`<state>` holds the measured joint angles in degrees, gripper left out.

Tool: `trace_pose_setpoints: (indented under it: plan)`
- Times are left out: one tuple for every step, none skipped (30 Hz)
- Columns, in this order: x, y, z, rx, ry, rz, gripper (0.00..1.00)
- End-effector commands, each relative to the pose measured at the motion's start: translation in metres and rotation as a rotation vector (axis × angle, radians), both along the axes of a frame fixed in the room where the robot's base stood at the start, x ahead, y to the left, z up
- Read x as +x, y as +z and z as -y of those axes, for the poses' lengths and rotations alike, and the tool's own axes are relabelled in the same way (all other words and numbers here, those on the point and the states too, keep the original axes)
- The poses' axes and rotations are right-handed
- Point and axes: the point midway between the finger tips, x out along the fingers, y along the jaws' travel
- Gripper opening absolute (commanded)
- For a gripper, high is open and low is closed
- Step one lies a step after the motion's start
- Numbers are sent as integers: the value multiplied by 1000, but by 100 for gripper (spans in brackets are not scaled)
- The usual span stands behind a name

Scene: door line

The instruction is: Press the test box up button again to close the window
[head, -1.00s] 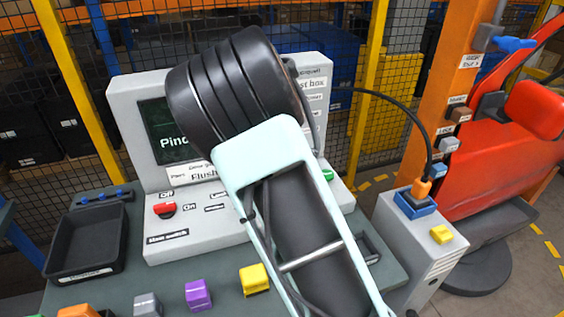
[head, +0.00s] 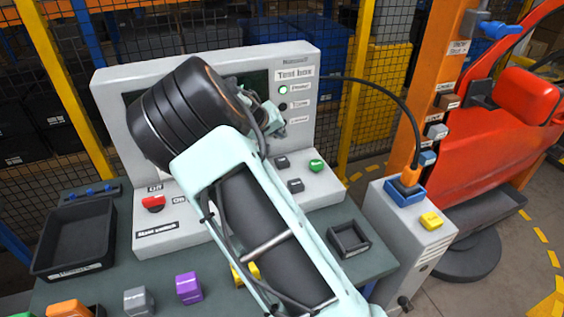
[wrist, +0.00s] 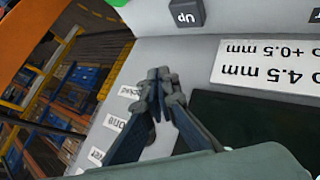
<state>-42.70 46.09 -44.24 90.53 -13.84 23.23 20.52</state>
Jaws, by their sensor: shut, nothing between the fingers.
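The grey test box (head: 220,62) stands at the back of the bench, with a sloped button panel in front. In the wrist view, upside down, the dark up button (wrist: 185,13) sits at the top edge. My gripper (wrist: 160,75) is shut and empty, apart from the button, in front of the box's upright face; it also shows in the head view (head: 276,126). In the head view two dark buttons (head: 282,161) lie below my gripper, left of a green button (head: 316,165). The red car door (head: 485,125) is at the right; I cannot tell where its window glass stands.
A green lamp (head: 283,90) glows on the box. A grey unit (head: 390,225) with a cabled blue socket stands right of the bench. A black tray (head: 72,240) is at left, a small dark tray (head: 348,238) at front right. Coloured blocks, including a purple one (head: 188,287), line the front.

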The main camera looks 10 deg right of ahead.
Motion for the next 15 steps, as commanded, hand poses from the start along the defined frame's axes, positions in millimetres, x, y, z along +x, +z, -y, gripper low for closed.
trace_pose_setpoints:
  plan:
    - [0,-10,0,-2,0,-2,0]
    - [-1,-15,0,-2,0,-2,0]
    - [-1,-20,0,-2,-1,-3,0]
    - [-1,-25,0,-2,-1,-3,0]
    - [-1,-29,0,-2,-1,-3,0]
    - [-1,-35,0,-2,-1,-3,0]
    - [-1,-40,0,-2,0,-2,0]
    - [-1,-44,0,-2,0,-2,0]
    - [-1,-50,0,-1,-1,-3,0]
    - [-1,-56,0,-1,-2,-1,0]
    - [0,-59,0,-1,-1,-1,0]
    - [0,-63,0,-1,-1,-1,0]
    - [0,-66,0,-1,-1,-1,0]
    - [0,-68,0,0,-1,-1,0]
    - [0,-70,0,0,-1,-1,0]
